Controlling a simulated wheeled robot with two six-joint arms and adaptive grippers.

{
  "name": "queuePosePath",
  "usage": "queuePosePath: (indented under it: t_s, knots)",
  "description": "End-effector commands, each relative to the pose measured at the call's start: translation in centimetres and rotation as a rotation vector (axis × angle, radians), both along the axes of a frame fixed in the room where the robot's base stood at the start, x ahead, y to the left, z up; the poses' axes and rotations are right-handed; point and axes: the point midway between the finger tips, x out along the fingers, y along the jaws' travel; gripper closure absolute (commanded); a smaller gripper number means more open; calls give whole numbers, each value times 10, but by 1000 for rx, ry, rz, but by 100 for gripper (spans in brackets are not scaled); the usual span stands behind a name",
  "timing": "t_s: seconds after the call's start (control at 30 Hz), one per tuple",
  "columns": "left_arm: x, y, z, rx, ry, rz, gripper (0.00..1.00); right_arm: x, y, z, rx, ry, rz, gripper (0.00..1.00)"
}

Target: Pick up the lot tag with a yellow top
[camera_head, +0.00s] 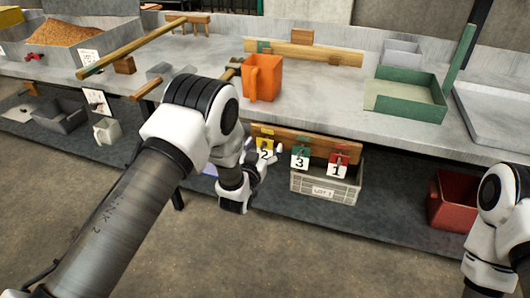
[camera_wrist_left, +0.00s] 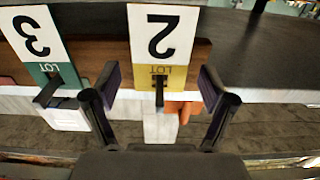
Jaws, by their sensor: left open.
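The lot tag with a yellow top (camera_head: 265,152) is white below, bears a black 2, and hangs on a wooden rail (camera_head: 320,145) under the bench's front edge. In the left wrist view this tag (camera_wrist_left: 162,38) appears upside down, with a dark peg at its yellow part. My left gripper (camera_wrist_left: 160,82) is open, its fingers on either side of the yellow part with gaps showing. In the head view my left gripper (camera_head: 268,163) is at the tag, partly hidden by my wrist. My right gripper is out of view; only its arm shows at lower right.
A green-topped tag 3 (camera_head: 300,159) and a red-topped tag 1 (camera_head: 338,165) hang to the right on the same rail. A grey crate (camera_head: 325,188) stands below them. An orange container (camera_head: 263,78) sits on the bench above; a red bin (camera_head: 453,198) is at right.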

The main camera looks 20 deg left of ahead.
Motion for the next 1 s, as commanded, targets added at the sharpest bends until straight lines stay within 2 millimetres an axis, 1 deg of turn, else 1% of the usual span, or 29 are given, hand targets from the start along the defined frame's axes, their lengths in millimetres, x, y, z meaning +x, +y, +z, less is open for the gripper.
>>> queuePosePath:
  t_s: [0.07, 0.17, 0.2, 0.23, 0.57, 0.73, 0.87, 0.97, 1.0]
  knots:
    - [0, 0, 0, 0, 0, 0, 17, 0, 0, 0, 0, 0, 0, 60]
    - [0, 0, 0, 0, 1, 0, 48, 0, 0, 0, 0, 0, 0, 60]
    - [0, 0, 0, 0, 1, 0, 61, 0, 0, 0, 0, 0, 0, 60]
    - [0, 0, 0, 0, 1, 0, 65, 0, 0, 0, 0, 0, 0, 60]
    - [-1, 0, 0, 0, 1, 0, 65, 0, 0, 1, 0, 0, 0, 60]
    - [-2, 0, 8, 0, 2, 0, 65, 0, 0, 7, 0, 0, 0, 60]
    - [-21, 1, 6, 0, 6, -1, 65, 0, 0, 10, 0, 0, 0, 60]
    - [-42, 1, 6, 0, 7, -1, 65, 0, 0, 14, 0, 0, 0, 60]
    - [-53, 1, 6, 0, 7, -1, 65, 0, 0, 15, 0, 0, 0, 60]
